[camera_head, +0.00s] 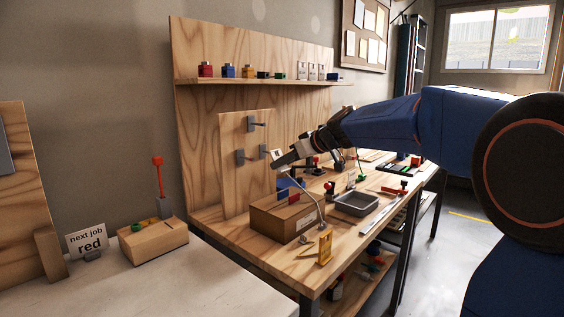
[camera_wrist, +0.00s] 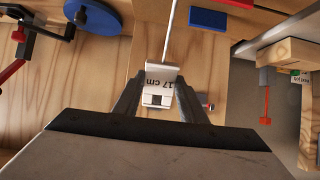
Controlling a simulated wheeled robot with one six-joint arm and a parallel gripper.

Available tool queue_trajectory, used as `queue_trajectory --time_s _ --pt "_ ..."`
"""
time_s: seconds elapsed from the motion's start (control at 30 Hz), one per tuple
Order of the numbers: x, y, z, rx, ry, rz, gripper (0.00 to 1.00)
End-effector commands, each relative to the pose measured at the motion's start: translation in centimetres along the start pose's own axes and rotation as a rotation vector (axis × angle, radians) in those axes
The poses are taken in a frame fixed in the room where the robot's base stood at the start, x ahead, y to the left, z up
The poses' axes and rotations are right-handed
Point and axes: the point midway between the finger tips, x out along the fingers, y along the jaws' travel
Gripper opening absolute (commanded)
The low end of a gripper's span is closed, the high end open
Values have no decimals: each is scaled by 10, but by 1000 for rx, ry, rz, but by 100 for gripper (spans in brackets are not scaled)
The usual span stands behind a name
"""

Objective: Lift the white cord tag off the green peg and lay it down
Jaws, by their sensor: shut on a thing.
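My gripper (camera_wrist: 160,84) is shut on a white cord tag (camera_wrist: 160,71) printed "17 cm". In the wrist view the tag sits between the two fingertips, and its pale cord (camera_wrist: 172,30) runs away toward the top edge. In the head view my gripper (camera_head: 279,163) is in the air above a cardboard box, in front of the wooden peg board. The cord (camera_head: 312,193) curves down from it beside the box; where its lower end rests is unclear. No green peg can be told for certain; the pegs on the board look grey.
The peg board (camera_head: 232,190) with grey pegs (camera_head: 252,125) stands at left. The cardboard box (camera_head: 278,222) is below my gripper. A grey tray (camera_head: 357,204) and a yellow piece (camera_head: 325,246) lie on the wooden bench. Some bare bench shows in front of the tray.

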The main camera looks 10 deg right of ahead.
Motion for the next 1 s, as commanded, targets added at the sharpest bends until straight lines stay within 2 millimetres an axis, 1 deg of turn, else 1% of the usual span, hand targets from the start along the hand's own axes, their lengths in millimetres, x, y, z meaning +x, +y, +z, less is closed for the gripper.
queue_trajectory --time_s 0.47,1.0 --pt "2 0 1 2 34 -1 0" --pt "12 0 5 5 254 -3 0"
